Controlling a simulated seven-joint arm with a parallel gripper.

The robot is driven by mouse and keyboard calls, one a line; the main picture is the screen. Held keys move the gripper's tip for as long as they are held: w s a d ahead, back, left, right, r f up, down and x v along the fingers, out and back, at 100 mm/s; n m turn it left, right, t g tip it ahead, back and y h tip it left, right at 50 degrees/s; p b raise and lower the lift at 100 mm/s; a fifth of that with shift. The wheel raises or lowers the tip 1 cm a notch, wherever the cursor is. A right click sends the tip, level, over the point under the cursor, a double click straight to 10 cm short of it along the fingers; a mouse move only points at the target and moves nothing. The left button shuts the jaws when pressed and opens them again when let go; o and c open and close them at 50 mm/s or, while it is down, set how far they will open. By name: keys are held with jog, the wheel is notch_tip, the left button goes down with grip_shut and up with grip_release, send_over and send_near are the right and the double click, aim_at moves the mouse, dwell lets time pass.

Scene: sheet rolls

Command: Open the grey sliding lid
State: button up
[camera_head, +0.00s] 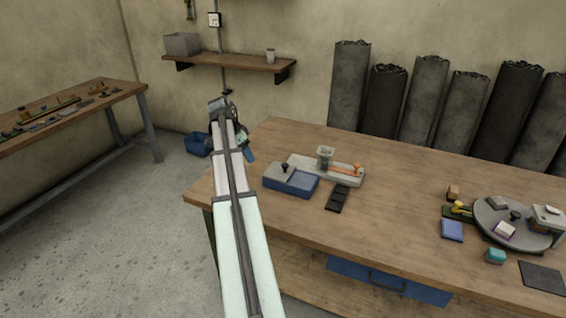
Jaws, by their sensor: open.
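The grey sliding lid (277,175) lies on the left part of a blue box (298,186) near the table's left end. A small dark knob (285,167) stands up from the lid. The right part of the box top looks blue, not grey. My gripper (248,153) is small in the view, to the left of the box and higher in the picture, apart from the lid. It is open and holds nothing that I can see. My arm hides part of it.
A light grey tray (345,178) with a clear cup (325,155) and an orange piece stands just behind the box. A dark slotted plate (338,198) lies to its right. A round grey turntable (490,210) with small items stands far right. The middle of the wooden table (400,195) is clear.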

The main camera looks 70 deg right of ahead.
aim_at(285, 165)
jog(key=s+d+r+m, duration=0.3)
jog(key=s+d+r, duration=0.2)
jog(key=s+d, duration=0.15)
jog(key=shift+g, duration=0.4)
jog(key=x, duration=1.3)
jog(key=shift+s+f, duration=0.1)
jog(key=shift+s, duration=0.35)
jog(key=shift+c, duration=0.4)
grip_shut()
